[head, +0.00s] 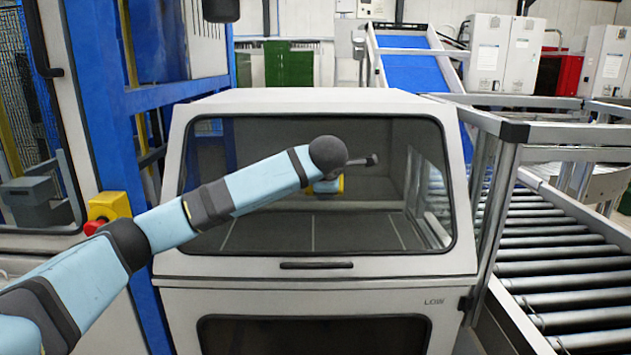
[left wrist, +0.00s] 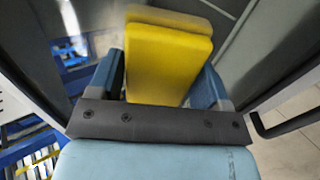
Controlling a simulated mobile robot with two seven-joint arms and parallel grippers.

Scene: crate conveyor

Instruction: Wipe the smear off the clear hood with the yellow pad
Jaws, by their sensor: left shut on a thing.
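The clear hood (head: 270,140) is a dark see-through window in a white frame, in the middle of the head view. My left arm reaches across it from the left. My left gripper (head: 327,186) is in front of the pane, partly hidden by its own wrist. It is shut on the yellow pad (head: 340,182), of which only a small edge shows there. In the left wrist view the yellow pad (left wrist: 165,65) stands upright between the two blue fingers. I cannot tell whether it touches the pane. I cannot make out a smear. My right gripper is not in view.
A dark handle (head: 316,265) sits below the pane. A roller conveyor (head: 560,260) with a metal frame runs along the right. A blue post (head: 110,120) and a yellow box with a red button (head: 108,207) stand on the left.

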